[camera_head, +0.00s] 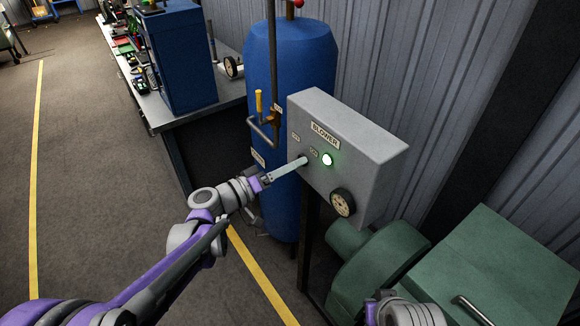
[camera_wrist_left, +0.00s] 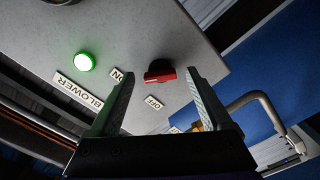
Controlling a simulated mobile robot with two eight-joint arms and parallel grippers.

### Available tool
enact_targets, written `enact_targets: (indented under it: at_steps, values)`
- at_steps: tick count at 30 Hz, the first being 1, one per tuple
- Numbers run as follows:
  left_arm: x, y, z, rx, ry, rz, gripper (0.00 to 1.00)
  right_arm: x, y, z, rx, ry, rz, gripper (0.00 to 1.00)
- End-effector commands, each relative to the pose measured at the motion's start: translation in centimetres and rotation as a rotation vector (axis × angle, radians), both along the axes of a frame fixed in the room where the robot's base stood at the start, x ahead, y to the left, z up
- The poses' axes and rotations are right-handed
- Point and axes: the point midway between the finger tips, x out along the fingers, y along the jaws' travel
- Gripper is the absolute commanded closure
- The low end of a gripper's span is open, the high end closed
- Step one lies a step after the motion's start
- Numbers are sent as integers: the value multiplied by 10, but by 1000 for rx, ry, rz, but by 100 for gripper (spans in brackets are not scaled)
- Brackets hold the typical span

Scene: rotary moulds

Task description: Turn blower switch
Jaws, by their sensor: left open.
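The grey blower control box (camera_head: 360,150) has a "BLOWER" label and a lit green lamp (camera_head: 327,159), also seen in the left wrist view (camera_wrist_left: 84,61). The red and black switch knob (camera_wrist_left: 160,72) sits by the ON and OFF labels in the left wrist view. My left gripper (camera_head: 302,163) reaches the box front in the head view and covers the knob there. In the wrist view its open fingers (camera_wrist_left: 161,76) stand on either side of the knob; I cannot tell whether they touch it.
A gauge (camera_head: 342,203) sits low on the box front. A blue tank (camera_head: 290,75) with a pipe and yellow-handled valve (camera_head: 260,103) stands just left of the box. Green machinery (camera_head: 480,265) is below right. A workbench (camera_head: 160,112) is behind left; the floor at left is clear.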

Motion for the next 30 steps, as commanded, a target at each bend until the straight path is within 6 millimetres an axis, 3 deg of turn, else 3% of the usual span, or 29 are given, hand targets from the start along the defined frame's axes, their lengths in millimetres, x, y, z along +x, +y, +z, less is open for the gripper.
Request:
enact_targets:
  at_steps: [5, 18, 30]
  values:
    - [-9, 14, -1, 0, 0, 3, 18, -1, 0, -3, 0, 2, 0, 100]
    - [-56, 79, -1, 1, 1, 3, 18, -5, 0, -13, 0, 9, 0, 100]
    - [-63, 87, 0, 0, 0, 0, 18, -5, 0, -13, 0, 9, 0, 100]
